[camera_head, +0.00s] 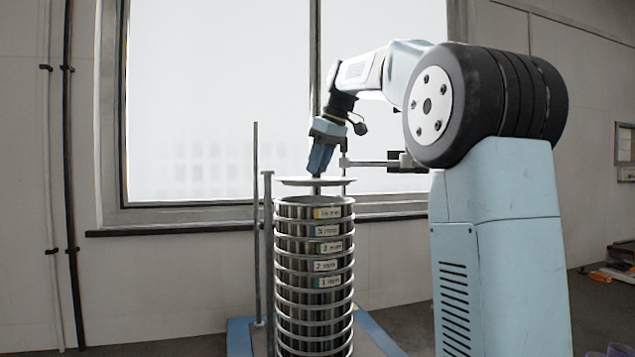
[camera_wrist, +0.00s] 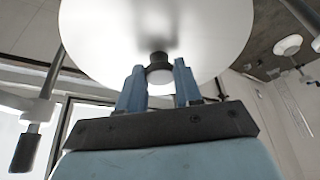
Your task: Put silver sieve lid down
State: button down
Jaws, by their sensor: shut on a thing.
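The silver sieve lid (camera_head: 311,182) is a thin round disc, held roughly level just above the top of the sieve stack (camera_head: 315,262). A small gap shows between the lid and the top sieve. My gripper (camera_head: 318,172) points down from above and is shut on the lid's central knob. In the wrist view the lid (camera_wrist: 205,35) fills the upper middle, and the blue fingers of my gripper (camera_wrist: 159,82) stand on either side of its dark knob (camera_wrist: 159,60). The inside of the top sieve is hidden.
Upright rods (camera_head: 256,220) stand beside the stack, and a horizontal clamp bar (camera_head: 375,163) reaches in from the right behind my gripper. The stack stands on a blue base (camera_head: 240,338). A window (camera_head: 220,110) is behind. Floor to the left is clear.

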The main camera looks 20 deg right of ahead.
aim_at(316, 176)
jog(key=x, duration=0.4)
jog(key=shift+w+d, duration=0.15)
jog(key=shift+d, duration=0.15)
jog(key=shift+f, duration=0.5)
jog(key=c, duration=0.8)
grip_release()
jog(key=shift+o, duration=0.2)
jog(key=v, duration=1.2)
